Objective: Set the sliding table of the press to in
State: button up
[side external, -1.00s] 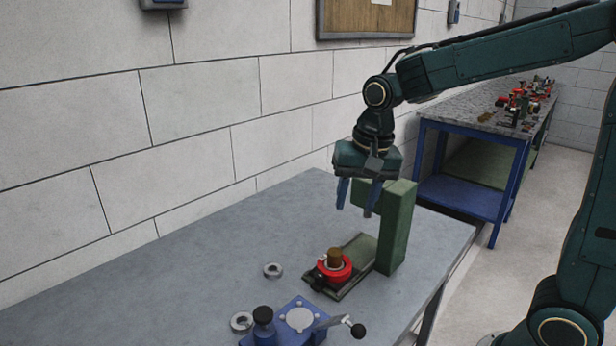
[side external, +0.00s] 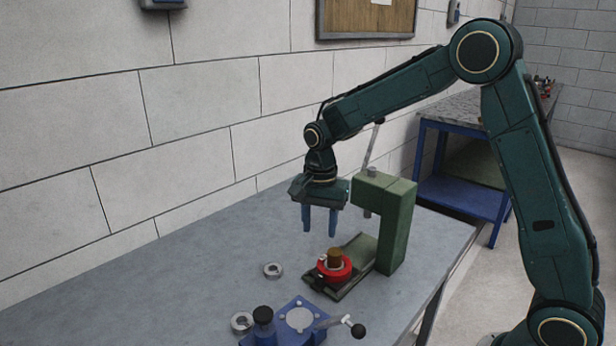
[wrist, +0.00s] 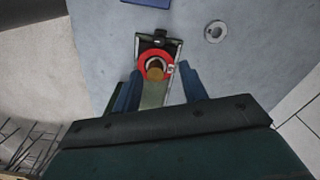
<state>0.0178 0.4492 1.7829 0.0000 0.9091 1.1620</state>
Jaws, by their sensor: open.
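The press is a green C-shaped frame (side external: 396,226) with a long lever (side external: 372,145) rising at its top. Its sliding table (side external: 352,250) is a flat green slide reaching out in front of the frame. A red ring (side external: 334,270) with a brown cylinder (side external: 334,257) in it sits on the table's outer end; both also show in the wrist view, the red ring (wrist: 142,67) around the brown cylinder (wrist: 155,71). My gripper (side external: 320,230) is open and empty, pointing down above the slide, apart from it. In the wrist view its blue fingers (wrist: 160,93) flank the slide.
A blue fixture (side external: 298,318) with a black-knobbed handle stands at the front of the grey bench (side external: 190,265). Two metal rings lie nearby, one (side external: 272,270) left of the slide, one (side external: 241,322) by the fixture. The bench's left side is clear.

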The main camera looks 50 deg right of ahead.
aim_at(319, 275)
notch_tip(319, 275, down, 14)
jog(key=shift+r, duration=0.15)
dwell(0.7)
jog(key=shift+c, duration=0.2)
grip_shut()
